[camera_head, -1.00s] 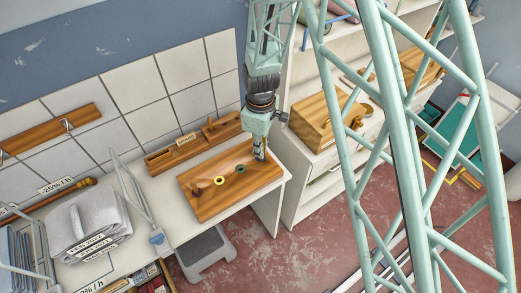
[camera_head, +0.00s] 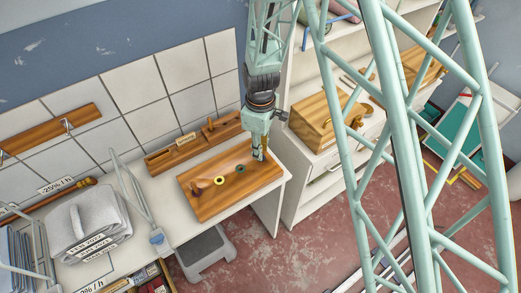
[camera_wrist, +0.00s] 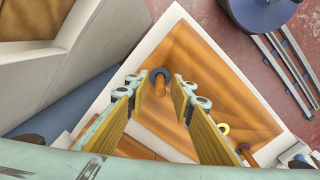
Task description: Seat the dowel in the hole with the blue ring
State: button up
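The wooden board (camera_head: 225,198) lies on the white table. In the wrist view, an orange-brown dowel (camera_wrist: 162,88) stands at the blue ring (camera_wrist: 160,71), which encircles its lower end; how deep it sits is unclear. My gripper (camera_wrist: 161,79) is open around the dowel, with a gap on each side. In the head view, my gripper (camera_head: 260,157) is low over the board's right end, hiding the dowel and blue ring. A yellow ring (camera_head: 219,181) and a dark ring (camera_head: 240,169) mark other places on the board. The dark ring is hidden in the wrist view.
A brown peg (camera_head: 196,191) stands at the board's left end. A wooden rack (camera_head: 192,145) runs behind the board. A wooden box (camera_head: 322,118) is on the cabinet to the right. Folded grey cloth (camera_head: 88,222) lies left on the table.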

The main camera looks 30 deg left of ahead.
jog(key=shift+r+b, duration=0.65)
jog(key=shift+r, duration=5.15)
